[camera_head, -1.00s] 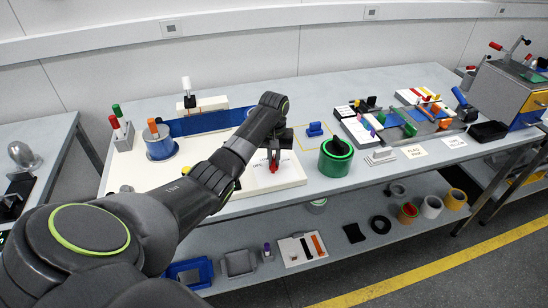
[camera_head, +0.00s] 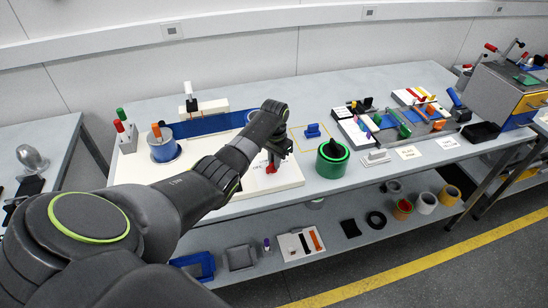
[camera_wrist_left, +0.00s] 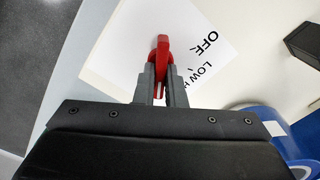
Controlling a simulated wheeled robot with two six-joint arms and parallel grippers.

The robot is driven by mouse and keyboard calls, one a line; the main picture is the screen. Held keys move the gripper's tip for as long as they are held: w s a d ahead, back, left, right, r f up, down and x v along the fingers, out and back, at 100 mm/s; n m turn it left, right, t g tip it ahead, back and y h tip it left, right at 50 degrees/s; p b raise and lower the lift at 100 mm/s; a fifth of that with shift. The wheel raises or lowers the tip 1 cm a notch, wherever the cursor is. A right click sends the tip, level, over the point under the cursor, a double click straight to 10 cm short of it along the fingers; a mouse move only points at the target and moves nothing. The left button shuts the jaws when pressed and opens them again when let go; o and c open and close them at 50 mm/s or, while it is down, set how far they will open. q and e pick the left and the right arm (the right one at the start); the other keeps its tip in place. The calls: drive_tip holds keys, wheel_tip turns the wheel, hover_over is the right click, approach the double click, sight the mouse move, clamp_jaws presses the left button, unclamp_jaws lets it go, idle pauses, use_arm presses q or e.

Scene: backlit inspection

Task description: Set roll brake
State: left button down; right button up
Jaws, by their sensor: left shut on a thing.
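The roll brake is a red lever (camera_head: 271,169) on a cream-white base board (camera_head: 290,177) at the front of the bench. The left wrist view shows the red lever (camera_wrist_left: 162,50) up close, beside printed words reading OFF and LOW. My left gripper (camera_head: 272,163) is over the lever from above. In the left wrist view my gripper (camera_wrist_left: 161,78) is shut on the lever, one finger on each side. The lower part of the lever is hidden by the fingers. In the head view my forearm hides much of the board. My right gripper does not show.
A blue strip (camera_head: 205,125) and a blue-sided roll (camera_head: 163,148) with an orange peg lie behind and left. A green round container (camera_head: 332,160) with a black knob stands right of the board.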

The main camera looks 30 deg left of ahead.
use_arm(q)
drive_tip(key=shift+m, duration=0.5)
drive_tip(key=shift+w, duration=0.1)
drive_tip(key=c, duration=1.5)
unclamp_jaws()
wheel_tip(320, 180, up, 18)
drive_tip(key=p, duration=0.1)
drive_tip(key=shift+f, duration=0.25)
drive_tip(key=shift+f, duration=0.1)
